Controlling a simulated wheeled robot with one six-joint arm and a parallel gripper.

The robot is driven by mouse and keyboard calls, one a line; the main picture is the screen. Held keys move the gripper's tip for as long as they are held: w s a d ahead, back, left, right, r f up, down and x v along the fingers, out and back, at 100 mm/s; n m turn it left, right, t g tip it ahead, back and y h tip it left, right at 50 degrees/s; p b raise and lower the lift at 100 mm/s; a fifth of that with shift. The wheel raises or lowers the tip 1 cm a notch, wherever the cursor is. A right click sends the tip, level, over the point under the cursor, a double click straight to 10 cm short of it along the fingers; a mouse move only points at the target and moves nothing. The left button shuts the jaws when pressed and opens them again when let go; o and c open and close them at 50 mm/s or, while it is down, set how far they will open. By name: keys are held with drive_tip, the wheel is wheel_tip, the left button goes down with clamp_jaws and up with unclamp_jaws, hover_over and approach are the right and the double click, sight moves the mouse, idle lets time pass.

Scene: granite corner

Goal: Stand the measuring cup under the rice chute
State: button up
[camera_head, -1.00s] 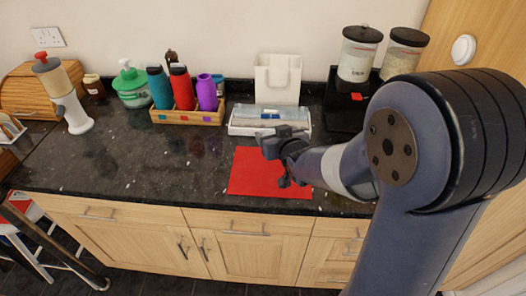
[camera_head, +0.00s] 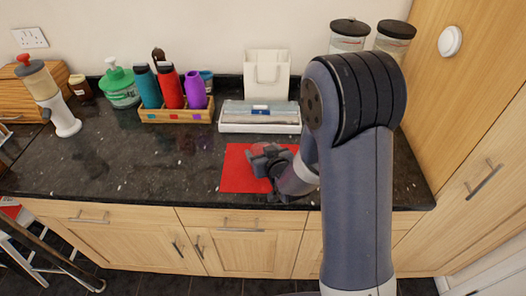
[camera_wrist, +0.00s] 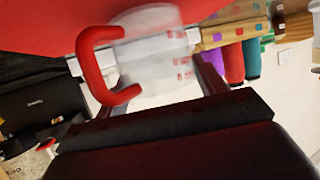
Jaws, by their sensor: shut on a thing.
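The measuring cup (camera_wrist: 155,50) is clear plastic with red markings and a red handle (camera_wrist: 90,65). In the wrist view, which looks upside down, it sits blurred between my fingers. My gripper (camera_head: 262,162) is shut on the cup, low over the red mat (camera_head: 236,172). In the head view my gripper hides most of the cup; whether it touches the mat is unclear. Two clear dispensers with black lids, left (camera_head: 350,28) and right (camera_head: 395,32), stand at the back right. My arm hides their lower parts and any chute. A black unit (camera_wrist: 40,105) shows at left in the wrist view.
A white tray (camera_head: 232,127) lies behind the mat, with a white holder (camera_head: 267,68) behind it. A wooden rack (camera_head: 160,116) of coloured bottles stands left of it. The counter left of the mat is clear. A tall wooden cupboard (camera_head: 470,110) bounds the right.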

drive_tip(key=shift+f, duration=0.3)
drive_tip(key=o, duration=1)
drive_tip(key=shift+r, duration=0.15)
